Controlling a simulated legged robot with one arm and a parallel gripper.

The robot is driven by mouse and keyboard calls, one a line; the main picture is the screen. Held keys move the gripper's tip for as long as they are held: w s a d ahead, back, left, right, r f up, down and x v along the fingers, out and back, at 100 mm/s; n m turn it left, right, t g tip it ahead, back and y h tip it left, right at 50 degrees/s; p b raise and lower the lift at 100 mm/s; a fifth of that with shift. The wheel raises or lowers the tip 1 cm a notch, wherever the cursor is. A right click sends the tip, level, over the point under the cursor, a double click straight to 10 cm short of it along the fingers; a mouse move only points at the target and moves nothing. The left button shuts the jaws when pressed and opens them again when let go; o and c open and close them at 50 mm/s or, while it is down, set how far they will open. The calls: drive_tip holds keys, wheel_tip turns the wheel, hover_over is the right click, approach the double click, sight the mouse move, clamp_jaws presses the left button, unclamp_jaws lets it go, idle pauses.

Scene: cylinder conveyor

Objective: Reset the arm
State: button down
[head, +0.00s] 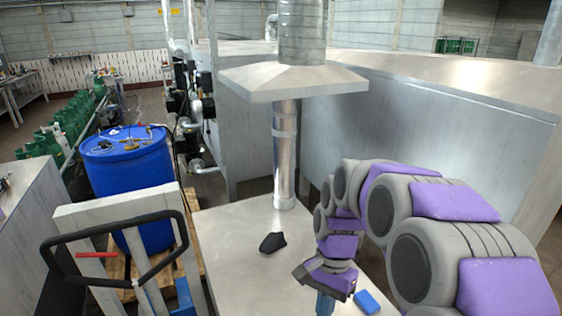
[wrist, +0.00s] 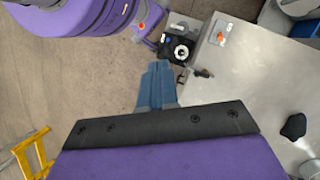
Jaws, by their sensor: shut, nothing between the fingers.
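My gripper (head: 325,303) is at the lower middle of the head view, at the end of my grey and purple arm. Its blue fingers are shut with nothing between them; they also show in the wrist view (wrist: 157,82). In the head view the gripper hangs over the near part of the grey table (head: 235,225). In the wrist view the fingers appear beside the table's edge, over the floor.
A metal duct (head: 284,150) with a hood rises behind. A blue barrel (head: 130,175) and a black-handled cart (head: 112,245) stand at left. A yellow frame (wrist: 32,152) stands on the floor.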

drive_tip(key=s+d+n+t, duration=0.1)
drive_tip(key=s+n, duration=0.3)
drive_tip(key=s, duration=0.7)
drive_tip(key=s+d+n+t+h, duration=0.1)
drive_tip(key=s+d+n, duration=0.2)
drive_tip(key=s, duration=0.8)
drive_tip(key=shift+d+f+n+b, duration=0.3)
drive_tip(key=shift+d+n+b, duration=0.1)
drive_tip(key=shift+d, duration=0.15)
